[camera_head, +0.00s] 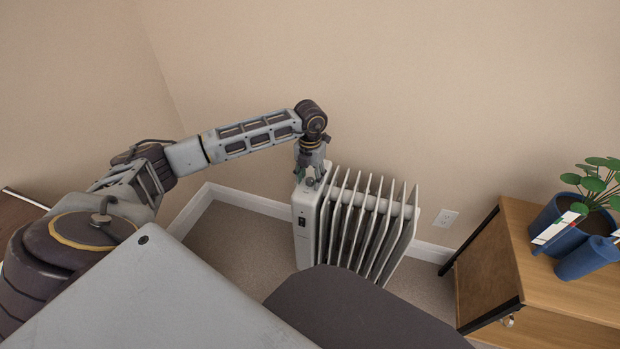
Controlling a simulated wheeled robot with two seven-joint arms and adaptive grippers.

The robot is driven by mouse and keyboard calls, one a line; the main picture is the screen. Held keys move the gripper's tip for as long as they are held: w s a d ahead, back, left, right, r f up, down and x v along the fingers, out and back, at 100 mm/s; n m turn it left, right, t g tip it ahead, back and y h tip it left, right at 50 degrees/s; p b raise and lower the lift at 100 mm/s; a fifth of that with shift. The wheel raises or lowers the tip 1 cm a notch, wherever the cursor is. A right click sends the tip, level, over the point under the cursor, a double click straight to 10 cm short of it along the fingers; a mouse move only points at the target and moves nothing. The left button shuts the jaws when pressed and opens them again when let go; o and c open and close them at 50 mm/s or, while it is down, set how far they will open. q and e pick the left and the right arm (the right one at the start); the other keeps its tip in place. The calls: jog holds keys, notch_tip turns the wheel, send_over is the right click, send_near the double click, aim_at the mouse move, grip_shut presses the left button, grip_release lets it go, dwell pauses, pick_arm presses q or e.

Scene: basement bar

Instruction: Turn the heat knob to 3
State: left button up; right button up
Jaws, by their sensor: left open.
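The white oil radiator (370,218) stands on the carpet by the back wall, with its control end at the left. My left gripper (309,184) points down at the top of that control end, with its fingers apart. A small round knob (309,182) shows between or just at the fingertips. I cannot tell whether the fingers touch it, and its markings are too small to read. A dark switch (302,221) sits on the radiator's front panel. My right gripper does not show.
A wall outlet (445,218) is behind the radiator. Carpet is free left of the radiator.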

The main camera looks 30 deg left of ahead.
pick_arm(q)
jog(key=shift+c, duration=0.5)
jog(key=shift+c, duration=1.1)
grip_shut()
